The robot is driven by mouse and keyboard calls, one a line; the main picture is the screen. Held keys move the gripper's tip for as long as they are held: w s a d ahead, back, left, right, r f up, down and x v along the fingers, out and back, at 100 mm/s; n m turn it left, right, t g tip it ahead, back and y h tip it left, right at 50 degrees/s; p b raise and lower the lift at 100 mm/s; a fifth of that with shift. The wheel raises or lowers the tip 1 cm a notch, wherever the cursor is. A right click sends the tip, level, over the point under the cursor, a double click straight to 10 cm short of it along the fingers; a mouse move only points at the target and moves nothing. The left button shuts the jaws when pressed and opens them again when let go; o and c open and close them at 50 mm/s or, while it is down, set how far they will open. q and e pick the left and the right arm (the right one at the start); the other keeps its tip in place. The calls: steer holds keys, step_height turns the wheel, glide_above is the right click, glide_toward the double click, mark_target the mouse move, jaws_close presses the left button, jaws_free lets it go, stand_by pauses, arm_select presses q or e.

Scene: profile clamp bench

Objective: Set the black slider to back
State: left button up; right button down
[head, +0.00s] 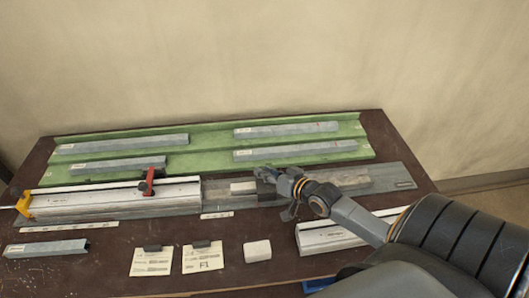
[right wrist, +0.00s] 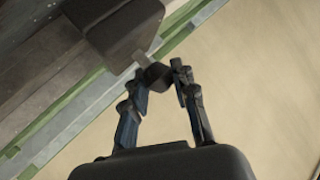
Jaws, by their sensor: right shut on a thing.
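The black slider (head: 266,174) sits on the grey rail (head: 388,176) in the right half of the bench, partly hidden by my right gripper (head: 280,190). In the right wrist view the black slider (right wrist: 108,27) is a dark block with a small stub. The fingertips of my right gripper (right wrist: 162,74) are around that stub, shut on it. My left gripper is not in view.
A silver profile rail with a red clamp (head: 150,181) and a yellow end piece (head: 23,204) lies at left. A green rack (head: 215,147) with several grey bars stands behind. Cards (head: 152,261) and a white block (head: 257,251) lie in front.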

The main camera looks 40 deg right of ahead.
steer(key=c, duration=1)
jaws_free()
steer(key=shift+w, duration=0.1)
steer(key=shift+c, duration=0.2)
steer(key=v, duration=1.2)
